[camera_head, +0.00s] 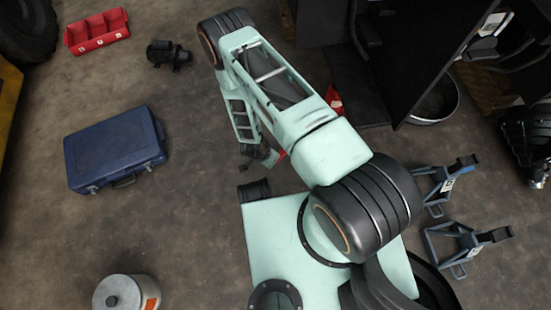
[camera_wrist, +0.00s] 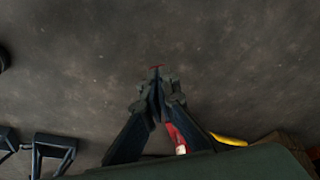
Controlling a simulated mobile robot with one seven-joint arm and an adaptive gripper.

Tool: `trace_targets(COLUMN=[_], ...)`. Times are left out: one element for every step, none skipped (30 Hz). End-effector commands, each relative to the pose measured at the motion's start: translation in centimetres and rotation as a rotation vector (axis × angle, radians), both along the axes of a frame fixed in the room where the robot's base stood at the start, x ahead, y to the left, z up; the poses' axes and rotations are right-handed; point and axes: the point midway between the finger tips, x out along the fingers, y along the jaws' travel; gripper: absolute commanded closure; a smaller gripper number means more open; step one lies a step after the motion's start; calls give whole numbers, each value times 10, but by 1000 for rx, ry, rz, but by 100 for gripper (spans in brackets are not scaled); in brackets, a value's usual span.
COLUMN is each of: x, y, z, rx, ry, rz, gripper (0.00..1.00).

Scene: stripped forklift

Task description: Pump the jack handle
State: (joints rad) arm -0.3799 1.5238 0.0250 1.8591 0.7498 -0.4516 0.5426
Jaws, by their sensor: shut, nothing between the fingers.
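My gripper (camera_head: 260,156) shows in part below my arm in the head view. In the wrist view my gripper (camera_wrist: 157,84) is shut and empty, over the floor. A small red piece (camera_wrist: 157,66) shows just past the fingertips; I cannot tell if it touches them or is the jack handle's end. A larger red part (camera_wrist: 174,135), perhaps of the jack, lies behind the fingers and is partly hidden. In the head view a red part (camera_head: 335,101) shows at the right of my arm, and a small red bit (camera_head: 282,155) beside the gripper. Most of the jack is hidden.
Blue jack stands (camera_head: 465,246) stand at the right. A dark forklift body (camera_head: 425,60) fills the upper right. The floor between the case and my arm is clear.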

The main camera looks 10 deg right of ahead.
Motion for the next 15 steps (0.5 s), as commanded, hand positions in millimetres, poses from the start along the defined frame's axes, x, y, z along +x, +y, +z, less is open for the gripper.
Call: trace_targets(x=[-5, -7, -9, -11, -12, -14, -15, -16, -18, -18, -19, -19, -19, -19, -19], y=[7, 9, 12, 14, 16, 18, 19, 20, 21, 22, 22, 23, 23, 23, 23], z=[14, 18, 23, 27, 30, 33, 35, 37, 38, 39, 40, 41, 41, 41, 41], rx=[1, 1, 0, 0, 0, 0, 0, 0, 0, 0, 0, 0, 0, -1, -1], ry=[1, 2, 1, 0, 0, 0, 0, -1, 0, 0, 0, 0, 0, -1, -1], rz=[4, 3, 2, 2, 3, 3, 2, 1, 1, 0, 0, 0, -1, -1, -1], gripper=[100, 100, 100, 100, 100, 100, 100, 100, 100, 100, 100, 100, 100, 100, 100])
